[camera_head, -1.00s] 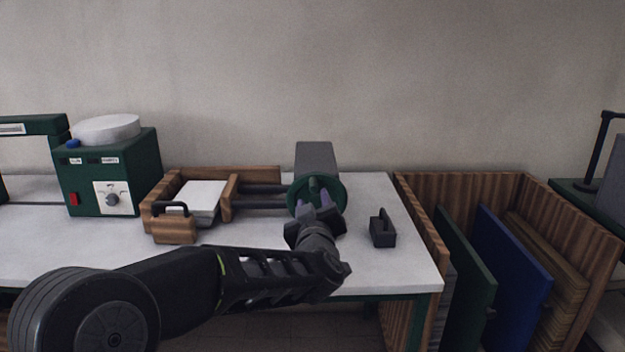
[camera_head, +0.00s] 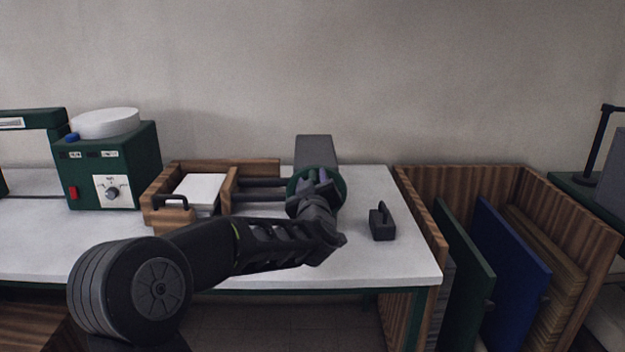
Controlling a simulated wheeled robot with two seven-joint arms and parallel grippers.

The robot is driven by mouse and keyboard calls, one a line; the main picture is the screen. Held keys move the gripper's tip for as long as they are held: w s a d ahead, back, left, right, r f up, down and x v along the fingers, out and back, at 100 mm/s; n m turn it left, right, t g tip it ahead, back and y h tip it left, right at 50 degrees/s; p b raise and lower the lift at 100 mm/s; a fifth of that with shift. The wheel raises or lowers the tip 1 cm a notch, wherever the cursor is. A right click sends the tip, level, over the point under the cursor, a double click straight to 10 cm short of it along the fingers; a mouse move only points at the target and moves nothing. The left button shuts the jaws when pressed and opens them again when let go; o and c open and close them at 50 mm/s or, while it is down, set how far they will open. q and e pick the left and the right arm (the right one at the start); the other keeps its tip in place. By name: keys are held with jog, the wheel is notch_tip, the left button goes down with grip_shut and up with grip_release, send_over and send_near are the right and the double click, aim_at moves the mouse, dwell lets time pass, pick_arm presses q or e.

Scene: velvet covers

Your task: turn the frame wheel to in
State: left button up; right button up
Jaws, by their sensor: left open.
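The frame wheel is a green round handwheel (camera_head: 339,184) on the front of a grey block (camera_head: 316,150) at the back of the white table. Dark rods run left from it to a wooden frame (camera_head: 226,190) holding a stack of white sheets (camera_head: 199,188). My left gripper (camera_head: 316,185) is in front of the wheel, its open fingers pointing at the wheel face. The gripper and wrist hide the wheel's middle and lower part, so I cannot tell whether the fingers touch it. My right gripper does not show.
A dark handled weight (camera_head: 382,222) stands right of the wheel. A green machine with a knob (camera_head: 112,165) stands at the left. A wooden crate (camera_head: 530,190) with green and blue boards is at the right. The table front (camera_head: 370,268) is clear.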

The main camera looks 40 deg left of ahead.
pick_arm(q)
jog(key=shift+w+a, duration=0.25)
jog(key=shift+w, duration=0.05)
jog(key=shift+c, duration=0.5)
grip_shut()
dwell(0.8)
